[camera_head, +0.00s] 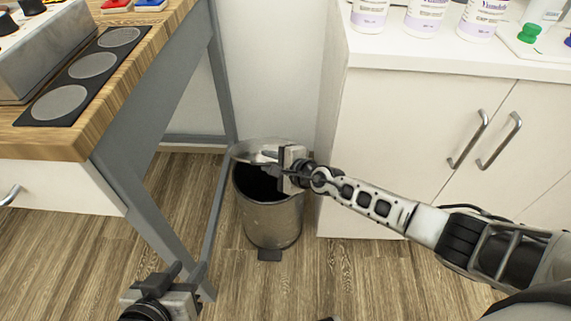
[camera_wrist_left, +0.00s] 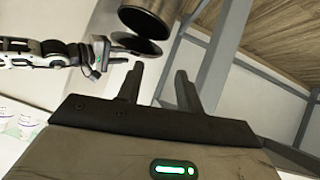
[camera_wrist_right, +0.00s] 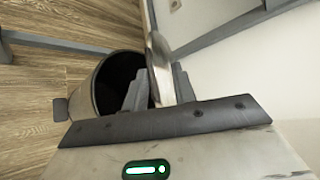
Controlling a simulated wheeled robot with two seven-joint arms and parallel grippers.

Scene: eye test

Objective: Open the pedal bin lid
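The metal pedal bin (camera_head: 270,222) stands upright on the floor between the table leg and the white cabinet. Its lid (camera_head: 258,150) is raised toward the back, and the dark inside shows. The bin (camera_wrist_left: 150,20) and lid (camera_wrist_left: 135,43) also show in the left wrist view. My right gripper (camera_head: 284,170) is at the lid's right edge. In the right wrist view, its parted fingers (camera_wrist_right: 160,80) are on either side of the lid (camera_wrist_right: 159,60); firm contact cannot be made out. My left gripper (camera_head: 185,278) is open and empty, low and left of the bin.
A wooden table (camera_head: 150,50) with grey legs stands left of the bin. A white cabinet (camera_head: 400,150) with metal handles stands right, with several bottles (camera_head: 425,15) on top. The wooden floor (camera_head: 345,275) in front of the bin is clear.

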